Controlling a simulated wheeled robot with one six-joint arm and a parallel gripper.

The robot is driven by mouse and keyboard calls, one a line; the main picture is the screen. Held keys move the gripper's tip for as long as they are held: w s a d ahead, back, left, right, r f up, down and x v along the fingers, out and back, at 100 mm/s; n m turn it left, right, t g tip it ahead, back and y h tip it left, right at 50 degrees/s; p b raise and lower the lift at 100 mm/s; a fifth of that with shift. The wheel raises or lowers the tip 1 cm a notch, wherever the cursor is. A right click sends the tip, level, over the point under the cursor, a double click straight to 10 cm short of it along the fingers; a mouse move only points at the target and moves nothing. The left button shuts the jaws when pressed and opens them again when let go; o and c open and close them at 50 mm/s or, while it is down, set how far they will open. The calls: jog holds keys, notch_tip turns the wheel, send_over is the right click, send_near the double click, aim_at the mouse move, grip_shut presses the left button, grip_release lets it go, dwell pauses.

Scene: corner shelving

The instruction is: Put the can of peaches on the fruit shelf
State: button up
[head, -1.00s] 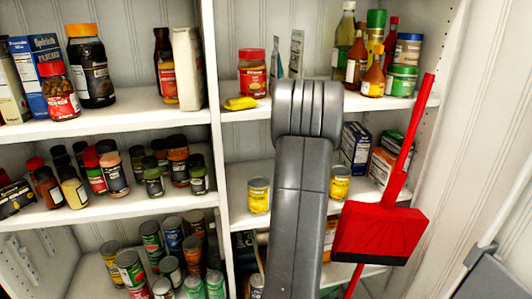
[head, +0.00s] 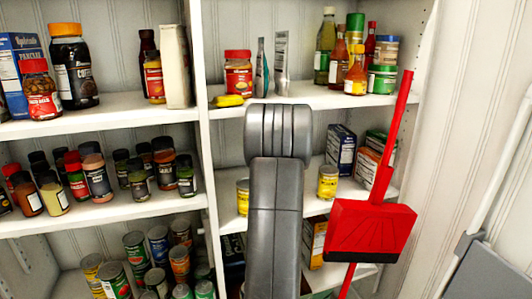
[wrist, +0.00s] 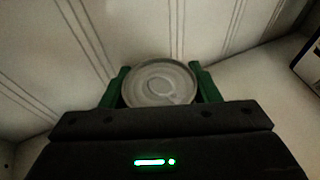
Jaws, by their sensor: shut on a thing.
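In the wrist view my gripper (wrist: 159,72) is shut on a round can (wrist: 158,86), with a green finger on each side. Only its pale metal lid shows, so its label cannot be read. A ribbed wall and a white shelf surface lie beyond it; I cannot tell whether the can touches the shelf. In the head view my arm hides the gripper and the held can. On the right-hand middle shelf (head: 228,222), a yellow-labelled can (head: 327,182) stands right of my arm and another yellow can (head: 243,196) shows left of it.
Boxes (head: 341,149) stand at the back right of that middle shelf. A red dustpan (head: 372,228) hangs in front at the right. A peanut butter jar (head: 238,73) and several bottles stand on the shelf above. Jars and more cans (head: 112,278) fill the left shelves.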

jog(key=shift+f, duration=0.15)
jog(key=o, duration=1.3)
jog(key=shift+r, duration=0.3)
jog(key=shift+s, duration=0.4)
jog(key=d+b+v, duration=0.1)
jog(key=v, duration=1)
jog(key=shift+a, duration=0.5)
jog(key=shift+o, duration=0.4)
